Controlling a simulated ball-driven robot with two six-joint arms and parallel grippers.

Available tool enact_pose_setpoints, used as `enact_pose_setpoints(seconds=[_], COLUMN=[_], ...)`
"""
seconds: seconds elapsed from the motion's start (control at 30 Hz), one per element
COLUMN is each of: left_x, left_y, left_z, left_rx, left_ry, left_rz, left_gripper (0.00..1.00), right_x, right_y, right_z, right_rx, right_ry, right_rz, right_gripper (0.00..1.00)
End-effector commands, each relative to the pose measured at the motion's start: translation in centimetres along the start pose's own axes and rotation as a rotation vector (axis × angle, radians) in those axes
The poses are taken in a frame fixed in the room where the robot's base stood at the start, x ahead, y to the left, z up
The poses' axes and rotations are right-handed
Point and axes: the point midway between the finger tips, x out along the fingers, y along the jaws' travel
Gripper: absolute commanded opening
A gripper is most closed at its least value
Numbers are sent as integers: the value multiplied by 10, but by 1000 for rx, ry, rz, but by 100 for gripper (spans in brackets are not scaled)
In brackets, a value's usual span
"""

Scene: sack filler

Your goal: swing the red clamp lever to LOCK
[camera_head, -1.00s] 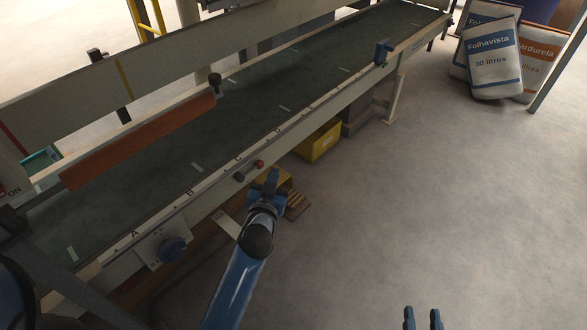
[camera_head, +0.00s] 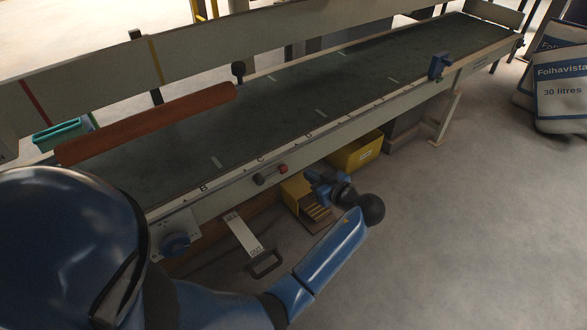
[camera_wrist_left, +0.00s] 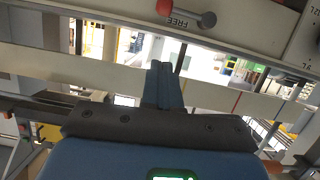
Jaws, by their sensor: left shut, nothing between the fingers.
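The clamp lever shows in the head view as a red knob (camera_head: 282,168) beside a dark grey knob (camera_head: 259,180) on the conveyor's front rail. In the left wrist view, the red end (camera_wrist_left: 165,7) and the grey rounded end (camera_wrist_left: 208,19) are at the top, with the word FREE printed beside them. My left gripper (camera_head: 312,178) is in front of the rail, to the right of and slightly below the red knob, apart from it. Its fingers (camera_wrist_left: 163,82) are shut together and empty in the left wrist view. LOCK lettering cannot be made out. My right gripper is out of view.
The conveyor belt (camera_head: 290,110) runs to the back right, with an orange-brown roller (camera_head: 150,125) above it. A blue knob (camera_head: 175,246) and a blue clamp (camera_head: 438,65) sit on the front side. A yellow bin (camera_head: 355,154) is underneath.

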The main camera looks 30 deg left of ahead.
Motion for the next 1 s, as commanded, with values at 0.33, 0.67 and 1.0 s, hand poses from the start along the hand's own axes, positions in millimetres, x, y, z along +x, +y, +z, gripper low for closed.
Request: enact_pose_setpoints(seconds=[0.33,0.67,1.0], left_x=[0,24,85], left_y=[0,0,0], left_z=[0,2,3], left_rx=[-7,-5,-7], left_ry=[-1,0,-1], left_rz=[4,1,0], left_gripper=[0,0,0], right_x=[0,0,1], right_y=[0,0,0], right_z=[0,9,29], right_rx=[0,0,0], right_ry=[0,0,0], right_rz=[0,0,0], right_gripper=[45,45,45])
